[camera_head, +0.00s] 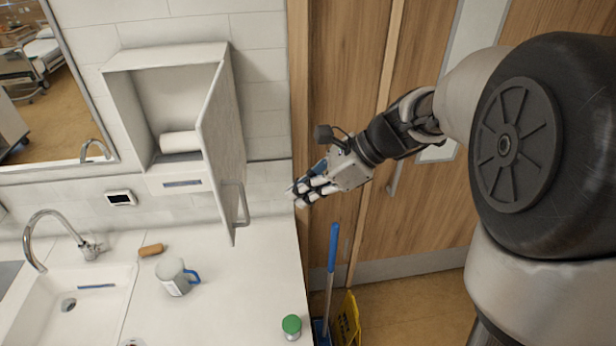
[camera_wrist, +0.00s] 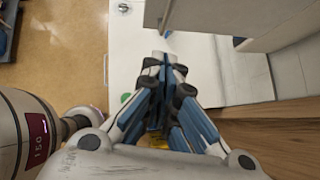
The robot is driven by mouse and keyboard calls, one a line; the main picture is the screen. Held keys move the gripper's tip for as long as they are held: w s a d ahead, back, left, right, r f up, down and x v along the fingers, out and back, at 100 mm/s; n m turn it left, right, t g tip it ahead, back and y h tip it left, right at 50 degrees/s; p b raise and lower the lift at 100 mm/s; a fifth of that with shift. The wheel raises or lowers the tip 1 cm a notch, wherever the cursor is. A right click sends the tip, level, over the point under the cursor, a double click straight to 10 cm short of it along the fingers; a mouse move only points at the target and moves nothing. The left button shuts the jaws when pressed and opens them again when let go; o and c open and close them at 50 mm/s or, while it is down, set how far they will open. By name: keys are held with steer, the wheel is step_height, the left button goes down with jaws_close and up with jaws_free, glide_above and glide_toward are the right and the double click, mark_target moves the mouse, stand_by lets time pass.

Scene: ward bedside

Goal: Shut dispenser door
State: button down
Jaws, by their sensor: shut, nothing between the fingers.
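The white wall dispenser (camera_head: 125,95) hangs above the counter with its door (camera_head: 222,140) swung open to the right. A bar handle (camera_head: 242,205) sits low on the door's outer face. A white paper roll (camera_head: 180,142) lies inside. My gripper (camera_head: 298,196) is shut and empty, to the right of the door and its handle, with a gap between. In the wrist view my gripper (camera_wrist: 166,72) has its fingers together, and a grey panel that looks like the door (camera_wrist: 205,20) is beyond and to the right of the fingertips.
A white counter (camera_head: 235,300) runs below, with a mug (camera_head: 174,278), a green-lidded jar (camera_head: 291,325), a brown-handled item (camera_head: 151,250) and a sink with a tap (camera_head: 50,235). A blue-handled mop (camera_head: 332,250) and yellow sign (camera_head: 347,322) stand beside the counter. Wooden doors (camera_head: 345,80) are behind my arm.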

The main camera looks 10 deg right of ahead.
steer(key=w+a+f, duration=0.2)
steer(key=a+f, duration=0.2)
steer(key=a, duration=0.3)
steer(key=shift+w+a+p, duration=0.15)
steer(key=shift+a+p, duration=0.1)
steer(key=shift+p, duration=0.15)
steer(key=shift+a, duration=0.15)
